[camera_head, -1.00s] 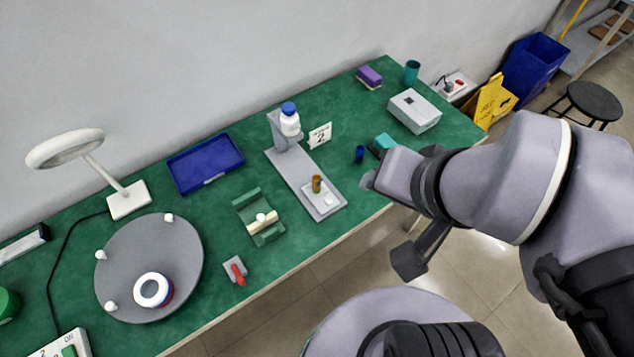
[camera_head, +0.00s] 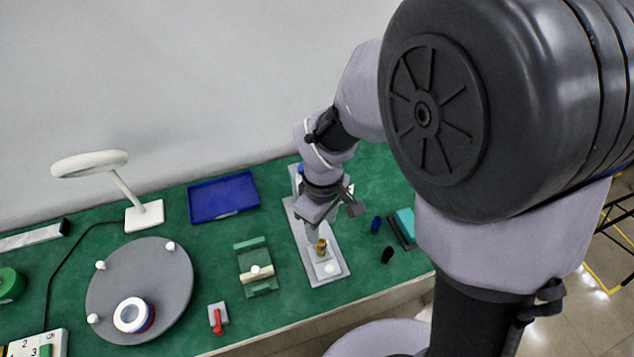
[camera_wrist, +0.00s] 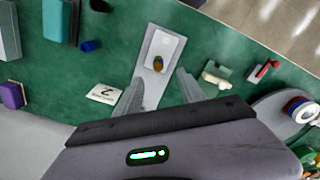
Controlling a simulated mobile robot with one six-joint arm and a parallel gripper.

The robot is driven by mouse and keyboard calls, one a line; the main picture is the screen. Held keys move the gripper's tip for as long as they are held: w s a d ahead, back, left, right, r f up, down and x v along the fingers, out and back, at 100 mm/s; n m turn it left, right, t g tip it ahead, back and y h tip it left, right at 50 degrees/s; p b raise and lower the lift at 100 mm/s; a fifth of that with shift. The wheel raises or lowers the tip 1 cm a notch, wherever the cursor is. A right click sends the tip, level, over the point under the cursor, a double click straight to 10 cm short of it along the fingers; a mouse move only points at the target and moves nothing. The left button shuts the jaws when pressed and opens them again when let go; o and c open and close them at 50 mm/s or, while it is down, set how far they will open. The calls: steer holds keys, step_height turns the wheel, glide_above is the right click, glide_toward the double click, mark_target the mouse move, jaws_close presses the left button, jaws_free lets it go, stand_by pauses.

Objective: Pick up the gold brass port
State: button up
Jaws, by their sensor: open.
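The gold brass port (camera_head: 321,246) is a small upright cylinder standing on the raised pad of the grey plate (camera_head: 328,269). In the wrist view the brass port (camera_wrist: 158,63) shows ahead of my fingers, roughly between their lines, with a white round spot on the pad beyond it. My gripper (camera_head: 312,228) is above the plate, close to the port in the head view. In the wrist view my gripper (camera_wrist: 158,90) has its two fingers apart with nothing between them. The fingertips look short of the port; the exact gap cannot be told.
A green cradle (camera_head: 257,267) and a red-handled clamp (camera_head: 217,317) stand left of the plate. Blue (camera_head: 376,225) and black (camera_head: 387,254) small cylinders stand to its right. The number card (camera_wrist: 105,94) lies beside the plate. A blue tray (camera_head: 223,196) is at the back.

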mark_target(321, 242)
step_height(321, 242, down, 6)
steer(key=shift+b, duration=1)
steer(key=f+b, duration=0.2)
steer(key=f, duration=0.2)
steer(key=shift+w+f+b, duration=0.3)
steer(key=shift+f+b, duration=0.1)
steer(key=shift+r, duration=0.15)
steer(key=shift+c, duration=0.9)
jaws_close()
